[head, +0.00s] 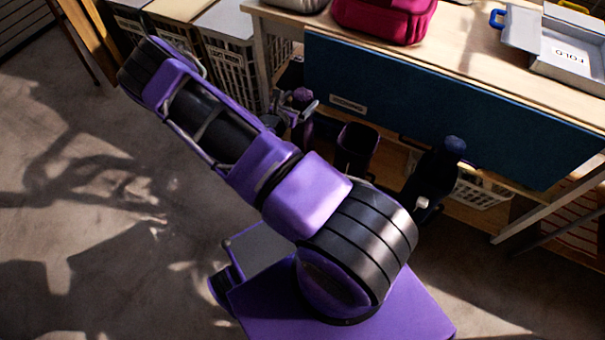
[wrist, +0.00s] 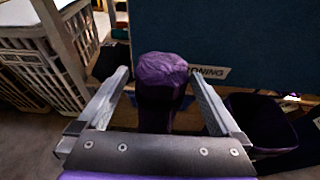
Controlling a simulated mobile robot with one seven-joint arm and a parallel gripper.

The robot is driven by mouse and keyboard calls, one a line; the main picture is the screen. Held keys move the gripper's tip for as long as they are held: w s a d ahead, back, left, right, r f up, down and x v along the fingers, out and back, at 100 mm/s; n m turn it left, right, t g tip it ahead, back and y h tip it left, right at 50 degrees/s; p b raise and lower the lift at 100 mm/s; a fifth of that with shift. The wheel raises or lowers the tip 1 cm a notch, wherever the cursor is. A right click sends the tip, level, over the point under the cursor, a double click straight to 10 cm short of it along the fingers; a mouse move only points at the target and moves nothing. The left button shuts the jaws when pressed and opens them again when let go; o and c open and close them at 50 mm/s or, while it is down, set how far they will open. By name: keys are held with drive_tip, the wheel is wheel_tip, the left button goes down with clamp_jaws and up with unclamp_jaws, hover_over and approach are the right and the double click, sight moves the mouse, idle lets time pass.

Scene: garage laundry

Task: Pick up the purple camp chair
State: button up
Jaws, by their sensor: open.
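The purple camp chair (wrist: 162,72) is a slim, packed bundle with a rounded purple top, standing upright below the table's blue panel. In the wrist view its top shows between the two fingers of my gripper (wrist: 161,82), which is open with a gap on each side. Its lower part is dark and partly hidden by my gripper's body. In the head view the chair's purple top (head: 302,95) shows beside my gripper (head: 296,112), and my arm hides part of it.
A dark purple bin (head: 357,145) stands just right of the chair. Further right is a dark upright object with a blue top (head: 453,146). White laundry baskets (head: 232,75) stand to the left. Open floor (head: 100,200) lies left.

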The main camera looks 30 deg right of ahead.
drive_tip(key=x, duration=0.4)
drive_tip(key=shift+d+f+b, duration=0.2)
drive_tip(key=shift+f+b, duration=0.1)
drive_tip(key=shift+f, duration=0.15)
drive_tip(key=shift+w+d, duration=0.2)
drive_tip(key=shift+c, duration=0.3)
clamp_jaws()
drive_tip(key=shift+w+r, duration=0.1)
drive_tip(key=shift+r, duration=0.1)
